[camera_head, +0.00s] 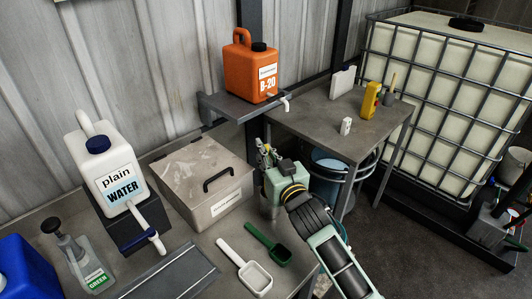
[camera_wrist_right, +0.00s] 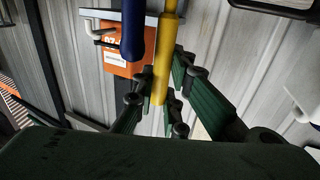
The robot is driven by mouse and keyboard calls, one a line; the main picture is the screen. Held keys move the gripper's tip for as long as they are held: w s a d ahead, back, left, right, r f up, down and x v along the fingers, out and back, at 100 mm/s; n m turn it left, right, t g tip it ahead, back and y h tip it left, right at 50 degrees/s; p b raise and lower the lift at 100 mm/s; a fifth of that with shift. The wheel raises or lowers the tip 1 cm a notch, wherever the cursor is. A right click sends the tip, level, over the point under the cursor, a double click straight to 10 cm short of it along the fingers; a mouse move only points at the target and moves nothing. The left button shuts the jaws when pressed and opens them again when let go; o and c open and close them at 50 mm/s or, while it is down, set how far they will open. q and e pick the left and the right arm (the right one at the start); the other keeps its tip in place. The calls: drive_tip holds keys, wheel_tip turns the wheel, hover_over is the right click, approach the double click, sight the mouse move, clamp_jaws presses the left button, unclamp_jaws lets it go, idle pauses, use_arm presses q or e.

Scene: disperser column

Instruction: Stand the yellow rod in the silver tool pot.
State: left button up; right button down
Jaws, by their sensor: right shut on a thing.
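My right gripper (camera_wrist_right: 157,105) has its dark green fingers on both sides of the yellow rod (camera_wrist_right: 165,60), shut on it. In the head view the right gripper (camera_head: 266,154) is beside the right end of the lidded metal box, and only a small yellow bit of the rod shows there. A blue rod (camera_wrist_right: 132,30) is just left of the yellow rod in the wrist view. A grey rounded shape (camera_head: 267,207) below the gripper, largely hidden by my arm, may be the silver tool pot; I cannot tell. My left gripper is not in view.
The metal box (camera_head: 205,180), a white water can (camera_head: 108,170), a white scoop (camera_head: 245,268) and a green scoop (camera_head: 268,244) are on the near bench. An orange can (camera_head: 253,70) stands on a shelf behind. A side table (camera_head: 335,115) is at the back right.

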drive_tip(key=shift+f, duration=0.2)
drive_tip(key=c, duration=1.8)
unclamp_jaws()
drive_tip(key=shift+r, duration=0.1)
drive_tip(key=shift+r, duration=0.25)
drive_tip(key=b+v, duration=0.3)
drive_tip(key=v, duration=0.9)
drive_tip(key=shift+d+f, duration=0.1)
drive_tip(key=shift+f, duration=0.05)
